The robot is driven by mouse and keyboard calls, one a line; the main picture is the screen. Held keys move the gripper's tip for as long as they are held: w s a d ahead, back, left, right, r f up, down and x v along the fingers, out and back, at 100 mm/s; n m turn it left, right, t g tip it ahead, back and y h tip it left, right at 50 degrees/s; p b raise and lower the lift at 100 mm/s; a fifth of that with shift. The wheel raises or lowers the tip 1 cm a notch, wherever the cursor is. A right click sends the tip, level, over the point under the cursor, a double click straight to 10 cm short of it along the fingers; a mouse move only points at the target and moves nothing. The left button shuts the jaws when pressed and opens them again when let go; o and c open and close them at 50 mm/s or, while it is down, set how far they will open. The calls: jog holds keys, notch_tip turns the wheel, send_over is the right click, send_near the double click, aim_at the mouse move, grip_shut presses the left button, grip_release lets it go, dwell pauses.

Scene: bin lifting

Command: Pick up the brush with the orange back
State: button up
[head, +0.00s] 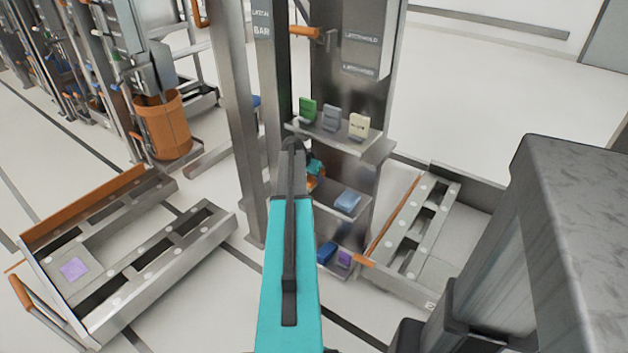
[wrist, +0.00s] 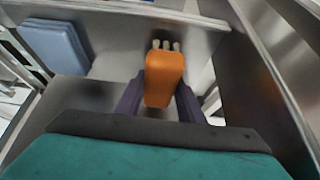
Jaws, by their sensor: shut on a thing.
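The brush with the orange back (wrist: 164,78) is in the middle of the wrist view, with pale bristle tufts showing at its far end. My gripper (wrist: 160,102) is shut on it, one dark finger at each side. In the head view, a small part of the orange brush (head: 311,183) shows beside my arm at the middle shelf (head: 322,200). My arm hides the rest of it and most of my gripper. I cannot tell whether the brush touches the shelf.
A light blue block-like thing (head: 347,201) lies on the same shelf, to the right. The shelf above (head: 345,140) holds green, grey and cream things. Blue (head: 326,252) and purple (head: 344,258) things sit below. A metal post (head: 232,110) stands to the left.

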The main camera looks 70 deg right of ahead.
jog(key=shift+a+r, duration=0.25)
jog(key=shift+r, duration=0.15)
jog(key=w+a, duration=0.2)
jog(key=a, duration=0.6)
jog(key=w+a, duration=0.2)
jog(key=a, duration=0.7)
jog(key=shift+w, duration=0.3)
